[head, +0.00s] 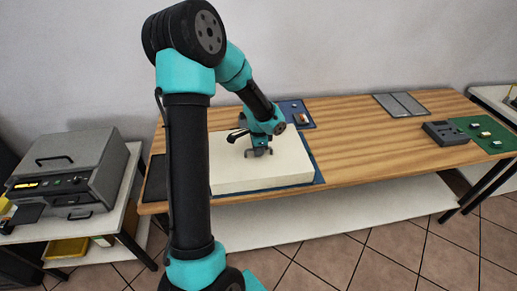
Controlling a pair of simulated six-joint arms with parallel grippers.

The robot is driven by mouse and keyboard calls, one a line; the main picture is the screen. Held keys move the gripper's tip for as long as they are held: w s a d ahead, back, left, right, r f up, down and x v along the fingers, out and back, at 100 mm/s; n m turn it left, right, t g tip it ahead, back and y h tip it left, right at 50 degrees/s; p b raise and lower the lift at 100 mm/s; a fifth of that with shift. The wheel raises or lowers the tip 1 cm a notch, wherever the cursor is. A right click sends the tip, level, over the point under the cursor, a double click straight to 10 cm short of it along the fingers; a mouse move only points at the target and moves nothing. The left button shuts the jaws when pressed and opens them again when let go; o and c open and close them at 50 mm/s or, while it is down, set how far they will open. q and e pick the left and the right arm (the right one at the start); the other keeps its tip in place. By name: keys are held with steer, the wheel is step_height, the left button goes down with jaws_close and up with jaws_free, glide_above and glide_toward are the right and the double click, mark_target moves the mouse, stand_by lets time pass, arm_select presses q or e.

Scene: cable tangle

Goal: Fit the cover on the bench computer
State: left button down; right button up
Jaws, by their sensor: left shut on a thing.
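The cover (225,168) is a wide, flat cream box shape lying level on a blue mat (317,172) on the wooden bench. The bench computer itself does not show; anything under the cover is hidden. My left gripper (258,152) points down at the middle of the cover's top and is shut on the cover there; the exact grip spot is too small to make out. My right gripper is not in view.
A grey machine (70,165) stands on a side table at left. On the bench are a small blue mat (293,108) with parts, grey panels (401,105), a dark grey box (446,133) and a green mat (490,126). The bench's middle right (365,140) is clear.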

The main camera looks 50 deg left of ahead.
arm_select(q)
steer(key=shift+f, duration=0.15)
steer(key=c, duration=1.1)
jaws_free()
step_height(320, 180, up, 18)
steer(key=shift+d+f, duration=0.15)
steer(key=shift+f, duration=0.1)
steer(key=shift+s, duration=0.1)
step_height(320, 180, up, 6)
steer(key=shift+f, duration=0.1)
stand_by(1.0)
